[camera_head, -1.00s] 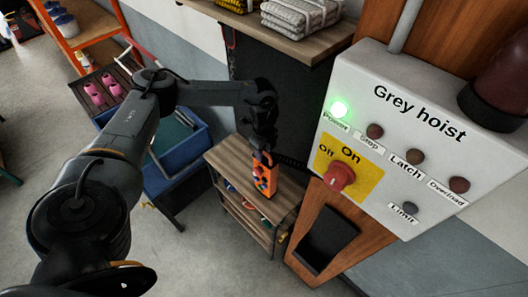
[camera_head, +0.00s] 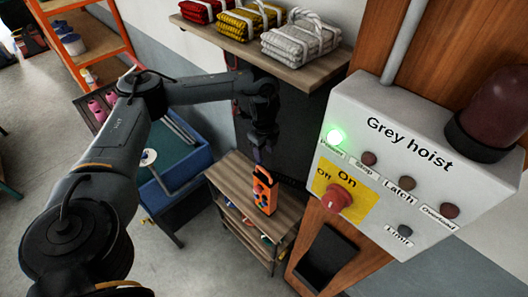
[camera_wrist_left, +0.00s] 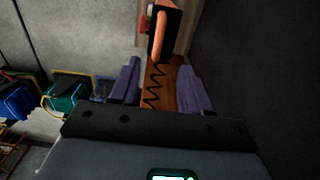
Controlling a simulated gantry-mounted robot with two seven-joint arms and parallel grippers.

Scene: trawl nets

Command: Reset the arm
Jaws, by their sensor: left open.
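My left arm reaches in from the left in the head view, and its gripper (camera_head: 262,152) is above and just behind an orange control pendant (camera_head: 264,192) with coloured buttons. The pendant stands upright on a small wooden shelf unit (camera_head: 232,172). In the left wrist view my gripper (camera_wrist_left: 160,86) has its two purple-grey fingers spread apart with nothing held between them. The orange pendant (camera_wrist_left: 163,35) shows beyond the fingertips there, and a dark coiled cord (camera_wrist_left: 156,86) shows between the fingers. My right gripper is not in view.
A grey hoist box (camera_head: 400,160) with a green light and red knob is mounted at right. A wooden wall shelf (camera_head: 290,62) holds folded nets above my gripper. A blue bin (camera_head: 178,178) stands left of the shelf unit, with an orange rack (camera_head: 95,45) behind.

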